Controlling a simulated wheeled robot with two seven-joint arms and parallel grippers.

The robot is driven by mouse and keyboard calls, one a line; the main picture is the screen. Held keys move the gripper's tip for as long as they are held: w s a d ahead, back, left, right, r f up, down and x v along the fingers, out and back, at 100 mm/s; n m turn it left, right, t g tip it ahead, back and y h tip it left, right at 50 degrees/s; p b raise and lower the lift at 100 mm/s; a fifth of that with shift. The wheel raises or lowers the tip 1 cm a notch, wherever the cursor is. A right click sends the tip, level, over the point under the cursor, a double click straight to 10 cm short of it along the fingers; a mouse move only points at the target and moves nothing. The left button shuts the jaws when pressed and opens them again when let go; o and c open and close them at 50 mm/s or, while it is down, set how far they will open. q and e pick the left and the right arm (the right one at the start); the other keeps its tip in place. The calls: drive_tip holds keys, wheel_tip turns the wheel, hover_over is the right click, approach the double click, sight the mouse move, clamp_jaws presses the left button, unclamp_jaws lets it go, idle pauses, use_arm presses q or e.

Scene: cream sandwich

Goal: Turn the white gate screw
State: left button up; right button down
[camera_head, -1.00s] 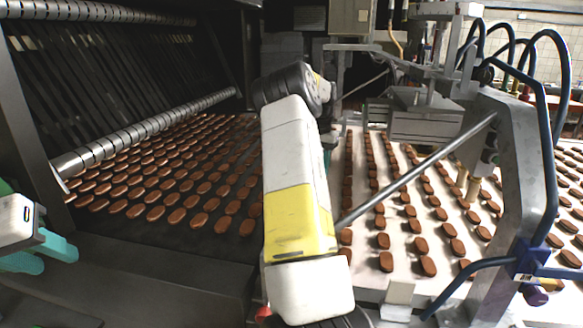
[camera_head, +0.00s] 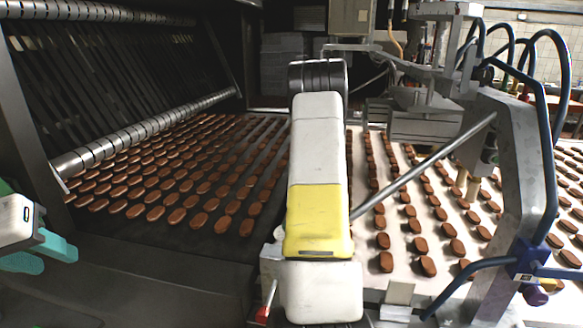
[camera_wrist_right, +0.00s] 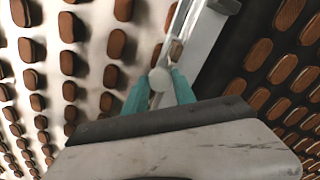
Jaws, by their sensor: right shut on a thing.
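The white gate screw (camera_wrist_right: 159,78) shows in the right wrist view as a pale round knob beside a metal bar. My right gripper (camera_wrist_right: 159,90) has its teal fingers on both sides of it and is shut on it. In the head view my white and yellow right arm stands in the middle and hides that gripper and the screw. My left gripper (camera_head: 40,254) is at the left edge of the head view, its teal fingers apart and empty, far from the screw.
Rows of brown biscuits cover the dark belt (camera_head: 120,238) at left and the white belt (camera_head: 355,262) at right. A diagonal metal rod (camera_head: 425,165) runs to a grey frame (camera_head: 518,170) with blue hoses. A slotted roller (camera_head: 150,132) spans the left side.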

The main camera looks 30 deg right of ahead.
drive_tip(key=shift+r+n, duration=0.1)
drive_tip(key=shift+n, duration=0.7)
drive_tip(key=c, duration=1)
unclamp_jaws()
drive_tip(key=shift+r, duration=3.85)
